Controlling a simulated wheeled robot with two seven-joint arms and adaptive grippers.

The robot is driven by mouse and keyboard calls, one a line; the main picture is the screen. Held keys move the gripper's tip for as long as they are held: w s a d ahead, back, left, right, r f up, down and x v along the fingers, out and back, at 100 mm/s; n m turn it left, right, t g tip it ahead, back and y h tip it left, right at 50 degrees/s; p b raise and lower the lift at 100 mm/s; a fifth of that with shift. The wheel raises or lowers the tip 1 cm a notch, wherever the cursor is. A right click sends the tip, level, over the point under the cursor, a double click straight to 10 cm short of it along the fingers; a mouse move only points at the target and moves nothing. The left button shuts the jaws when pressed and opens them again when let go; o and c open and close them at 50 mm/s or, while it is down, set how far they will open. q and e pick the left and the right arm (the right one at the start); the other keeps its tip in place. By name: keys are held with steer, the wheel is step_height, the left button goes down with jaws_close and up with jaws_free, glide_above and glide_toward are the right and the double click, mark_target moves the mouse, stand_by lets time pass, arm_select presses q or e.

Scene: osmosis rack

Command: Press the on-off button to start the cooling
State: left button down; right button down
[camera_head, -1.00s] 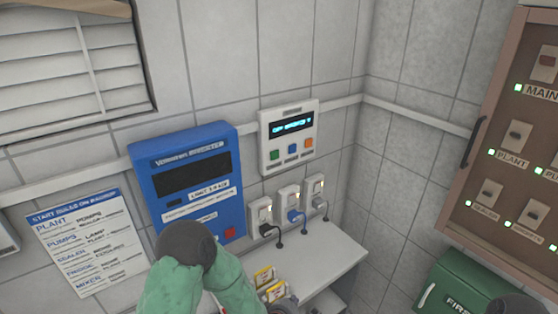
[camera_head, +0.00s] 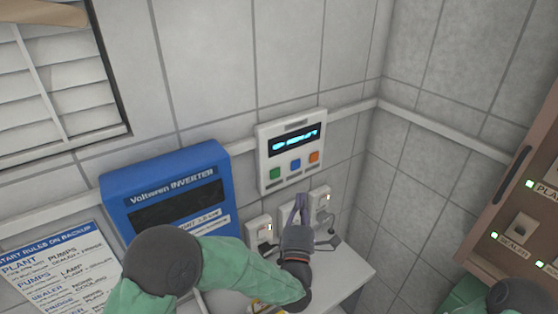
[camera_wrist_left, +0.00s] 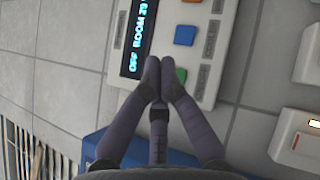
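The white cooling controller (camera_head: 290,152) is on the tiled wall, with a lit display over a green button (camera_head: 275,174), a blue button (camera_head: 296,165) and an orange button (camera_head: 314,156). In the left wrist view its display (camera_wrist_left: 139,35) reads OFF and ROOM, and the blue button (camera_wrist_left: 185,35) is clear. My left gripper (camera_head: 301,197) is just below the controller with its fingers together and nothing between them. In the left wrist view the fingertips (camera_wrist_left: 159,68) partly cover the green button (camera_wrist_left: 181,76); contact cannot be told. My right gripper is out of view.
The blue inverter (camera_head: 178,192) is on the wall left of the controller. Wall sockets (camera_head: 259,232) are under the controller, partly behind my left gripper, above a white shelf (camera_head: 345,270). A brown switch cabinet (camera_head: 500,215) stands at the right.

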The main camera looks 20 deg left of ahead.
mark_target(275, 174)
arm_select(q)
steer(key=shift+s+r, duration=0.4)
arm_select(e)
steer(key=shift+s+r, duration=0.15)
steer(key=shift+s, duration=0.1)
arm_select(q)
steer(key=shift+w, duration=0.1)
steer(key=shift+w+a, duration=0.9)
steer(key=shift+a, duration=0.25)
steer(key=shift+w+a, duration=0.9)
steer(key=shift+a, duration=0.25)
steer(key=shift+w+a, duration=0.9)
steer(key=shift+a, duration=0.25)
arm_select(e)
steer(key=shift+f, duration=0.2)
